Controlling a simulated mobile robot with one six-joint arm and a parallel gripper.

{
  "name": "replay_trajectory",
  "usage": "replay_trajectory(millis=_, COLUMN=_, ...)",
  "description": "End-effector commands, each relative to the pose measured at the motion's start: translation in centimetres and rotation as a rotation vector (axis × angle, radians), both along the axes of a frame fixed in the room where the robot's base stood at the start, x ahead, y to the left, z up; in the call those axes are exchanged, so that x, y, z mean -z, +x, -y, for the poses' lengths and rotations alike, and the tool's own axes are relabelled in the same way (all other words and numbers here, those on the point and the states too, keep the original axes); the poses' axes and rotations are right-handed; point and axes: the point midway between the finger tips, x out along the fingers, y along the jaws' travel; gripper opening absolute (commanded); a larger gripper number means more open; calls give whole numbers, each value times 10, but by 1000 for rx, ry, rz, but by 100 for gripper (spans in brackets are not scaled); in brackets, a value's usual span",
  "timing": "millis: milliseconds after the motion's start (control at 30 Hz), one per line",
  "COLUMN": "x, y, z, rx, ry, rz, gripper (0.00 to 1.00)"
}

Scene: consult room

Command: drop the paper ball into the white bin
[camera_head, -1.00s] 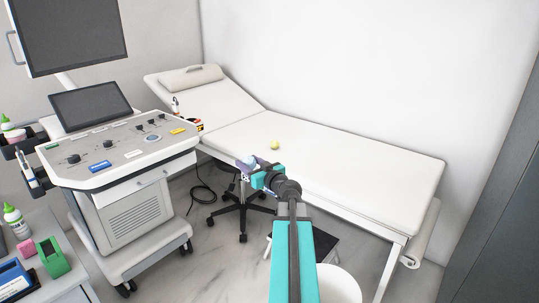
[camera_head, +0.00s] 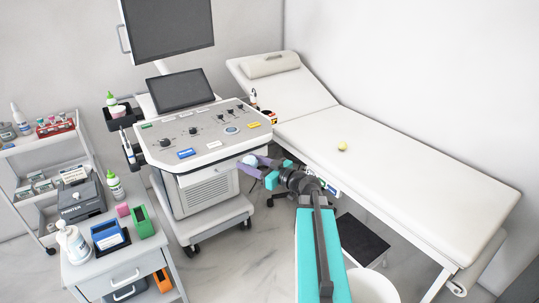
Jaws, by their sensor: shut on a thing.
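My gripper (camera_head: 262,169) has purple fingers and is shut on a small whitish paper ball (camera_head: 249,160) at its tips. It holds the ball in the air, in front of the right side of the ultrasound cart as seen here. The fingers partly hide the ball. The white bin (camera_head: 373,287) is at the bottom edge, right of my arm. Only part of its round rim and inside shows, and the ball is well apart from it.
A white exam couch (camera_head: 430,182) with a small yellow ball (camera_head: 342,146) runs along the right. A black step stool (camera_head: 362,240) stands behind the bin. The ultrasound cart (camera_head: 208,190) and a crowded side cabinet (camera_head: 105,265) are on the left.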

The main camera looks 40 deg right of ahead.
Motion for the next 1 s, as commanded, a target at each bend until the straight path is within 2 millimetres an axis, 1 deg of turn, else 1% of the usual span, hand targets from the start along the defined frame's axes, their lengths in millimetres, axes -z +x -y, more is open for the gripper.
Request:
replay_trajectory(millis=33, x=-13, y=1, z=-15, rx=-32, ry=2, rz=-1, gripper=25)
replay_trajectory(millis=267, x=-36, y=3, z=-74, rx=-163, ry=1, rz=0, gripper=25)
replay_trajectory(millis=400, x=-51, y=2, z=-109, rx=-242, ry=1, rz=0, gripper=25)
replay_trajectory(millis=467, x=-57, y=1, z=-124, rx=-275, ry=1, rz=0, gripper=25)
replay_trajectory(millis=500, x=-62, y=-1, z=-134, rx=-298, ry=1, rz=0, gripper=25)
replay_trajectory(millis=800, x=-97, y=-14, z=-205, rx=-463, ry=1, rz=-1, gripper=25)
replay_trajectory(millis=1000, x=-118, y=-25, z=-246, rx=-562, ry=0, rz=0, gripper=25)
